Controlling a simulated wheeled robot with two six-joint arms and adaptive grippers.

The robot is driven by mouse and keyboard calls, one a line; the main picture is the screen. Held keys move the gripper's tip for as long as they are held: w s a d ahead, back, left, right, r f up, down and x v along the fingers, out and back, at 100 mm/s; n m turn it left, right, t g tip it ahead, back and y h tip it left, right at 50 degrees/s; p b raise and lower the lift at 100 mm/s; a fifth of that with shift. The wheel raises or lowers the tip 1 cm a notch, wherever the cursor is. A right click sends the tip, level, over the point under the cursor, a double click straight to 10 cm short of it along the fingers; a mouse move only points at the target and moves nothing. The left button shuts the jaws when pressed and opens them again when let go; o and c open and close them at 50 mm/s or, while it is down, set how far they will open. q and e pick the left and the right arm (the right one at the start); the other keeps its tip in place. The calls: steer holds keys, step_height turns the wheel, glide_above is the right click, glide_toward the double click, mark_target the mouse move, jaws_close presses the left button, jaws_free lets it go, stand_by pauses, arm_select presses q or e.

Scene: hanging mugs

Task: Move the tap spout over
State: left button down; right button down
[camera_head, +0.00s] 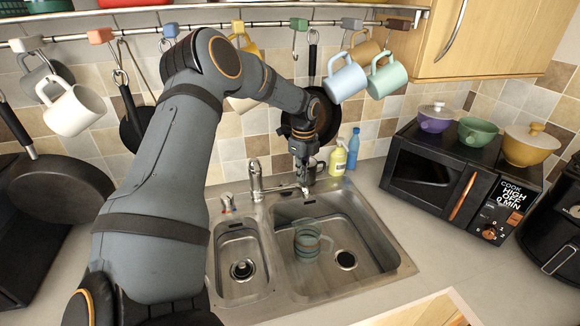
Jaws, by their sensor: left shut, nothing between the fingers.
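The metal tap (256,180) stands at the back edge of the sink, and its spout (283,189) points right, toward the larger basin. My left arm reaches across the picture, and my left gripper (304,190) is at the right end of the spout. The gripper is shut and points down, with nothing between its fingers. I cannot tell whether it touches the spout. The steel sink (283,288) has a small left basin and a larger right basin. A translucent ringed mug (307,240) is in the larger basin. My right gripper is not in view.
Several mugs hang from the rail above, including a light blue mug (346,78) and a green mug (386,76). A yellow bottle (338,158) and a blue bottle (353,149) stand behind the sink. A black microwave (434,178) is on the right.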

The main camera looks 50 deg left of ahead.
arm_select(q)
step_height(320, 180, up, 6)
steer(key=p, duration=0.3)
stand_by(0.4)
stand_by(0.4)
